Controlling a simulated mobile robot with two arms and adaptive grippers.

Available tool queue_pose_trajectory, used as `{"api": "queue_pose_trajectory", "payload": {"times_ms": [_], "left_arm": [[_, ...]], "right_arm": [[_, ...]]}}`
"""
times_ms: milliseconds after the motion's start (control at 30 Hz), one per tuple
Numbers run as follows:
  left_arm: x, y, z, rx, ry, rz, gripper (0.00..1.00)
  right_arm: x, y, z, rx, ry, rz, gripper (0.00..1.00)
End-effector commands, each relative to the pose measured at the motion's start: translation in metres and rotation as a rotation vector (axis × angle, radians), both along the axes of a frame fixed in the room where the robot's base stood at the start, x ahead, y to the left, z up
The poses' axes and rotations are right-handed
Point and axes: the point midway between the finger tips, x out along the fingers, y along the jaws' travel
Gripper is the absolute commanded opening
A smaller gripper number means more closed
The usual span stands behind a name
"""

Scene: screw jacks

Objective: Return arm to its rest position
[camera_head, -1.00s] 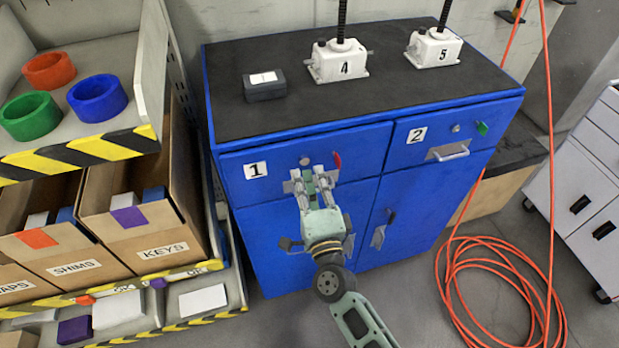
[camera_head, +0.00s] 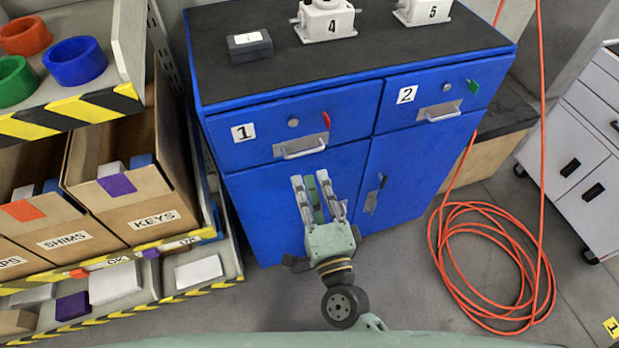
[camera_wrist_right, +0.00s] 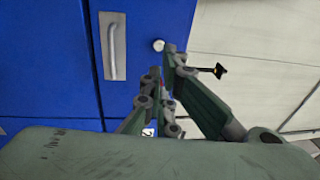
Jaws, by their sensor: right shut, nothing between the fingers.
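My right gripper (camera_head: 318,182) is shut and empty in the head view. Its pale fingers point up the picture, in front of the blue cabinet (camera_head: 265,205) and below the handle of drawer 1 (camera_head: 303,150). It appears clear of that handle. In the right wrist view, the dark green finger links (camera_wrist_right: 165,95) show against the blue cabinet front, with a metal handle (camera_wrist_right: 113,50) to their left. Drawer 1 and drawer 2 (camera_head: 465,100) look shut. My left gripper is not in view.
Screw jacks 4 (camera_head: 325,20) and 5 (camera_head: 424,10) and a small dark box (camera_head: 249,46) stand on the cabinet top. A shelf with cardboard boxes (camera_head: 150,195) is at left. An orange hose (camera_head: 470,290) lies coiled on the floor at right.

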Motion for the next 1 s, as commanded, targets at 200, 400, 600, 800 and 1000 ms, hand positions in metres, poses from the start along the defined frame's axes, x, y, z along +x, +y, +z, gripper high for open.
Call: {"api": "queue_pose_trajectory", "payload": {"times_ms": [200,400,600,800,1000], "left_arm": [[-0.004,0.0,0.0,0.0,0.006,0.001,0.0],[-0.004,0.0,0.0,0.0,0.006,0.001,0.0],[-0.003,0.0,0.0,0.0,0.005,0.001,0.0],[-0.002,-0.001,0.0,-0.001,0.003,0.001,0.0],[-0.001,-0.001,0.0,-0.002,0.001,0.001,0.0]], "right_arm": [[0.0,0.0,0.0,0.0,0.0,0.0,0.0],[0.0,0.0,0.0,-0.001,0.001,0.0,0.0],[-0.001,0.002,-0.052,-0.161,0.055,0.026,0.0],[-0.024,-0.014,-0.193,-0.573,0.213,0.13,0.0],[-0.082,-0.055,-0.328,-0.95,0.398,0.297,0.0]]}}
